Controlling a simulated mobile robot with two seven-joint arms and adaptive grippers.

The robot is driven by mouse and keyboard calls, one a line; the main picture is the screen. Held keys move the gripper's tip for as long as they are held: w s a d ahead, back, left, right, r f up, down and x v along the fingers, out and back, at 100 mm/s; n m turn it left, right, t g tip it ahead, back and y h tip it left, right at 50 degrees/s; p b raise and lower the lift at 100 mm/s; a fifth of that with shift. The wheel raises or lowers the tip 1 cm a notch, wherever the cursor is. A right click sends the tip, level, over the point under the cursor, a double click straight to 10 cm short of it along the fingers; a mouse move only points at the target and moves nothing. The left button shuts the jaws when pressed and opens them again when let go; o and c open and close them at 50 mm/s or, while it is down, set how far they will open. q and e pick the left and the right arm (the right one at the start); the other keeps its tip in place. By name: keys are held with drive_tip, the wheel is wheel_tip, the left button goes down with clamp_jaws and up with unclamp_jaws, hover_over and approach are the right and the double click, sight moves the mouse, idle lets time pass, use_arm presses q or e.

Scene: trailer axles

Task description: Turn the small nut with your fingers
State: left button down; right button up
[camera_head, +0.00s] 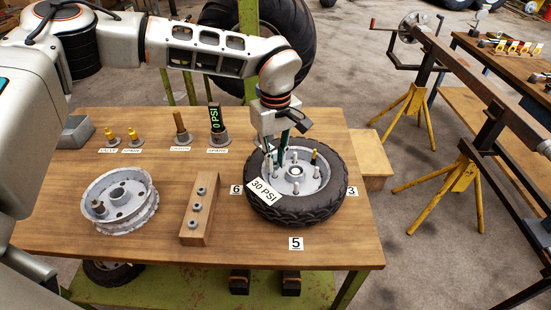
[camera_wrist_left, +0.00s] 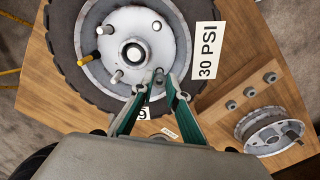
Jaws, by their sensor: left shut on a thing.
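The wheel, a black tire (camera_head: 326,205) on a grey hub (camera_head: 315,180), lies flat on the bench with a "30 PSI" label. My left gripper (camera_head: 270,166) reaches down over the hub's left part. In the left wrist view its green fingertips (camera_wrist_left: 162,84) are closed around a small grey nut or stud end (camera_wrist_left: 158,76) near the hub's edge. The fingers partly hide it, so I cannot tell where nut and stud meet. My right gripper is not in view.
A wooden block (camera_head: 200,208) with several nuts stands left of the wheel, and a loose rim (camera_head: 120,200) lies farther left. Labelled fittings (camera_head: 181,130) and a gauge (camera_head: 217,122) stand at the back.

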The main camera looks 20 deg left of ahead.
sight(276, 164)
use_arm(q)
drive_tip(key=n, duration=0.4)
drive_tip(key=shift+w+n, duration=0.1)
drive_tip(key=shift+n, duration=0.3)
drive_tip(key=shift+r+p, duration=2.05)
drive_tip(key=shift+r, duration=0.5)
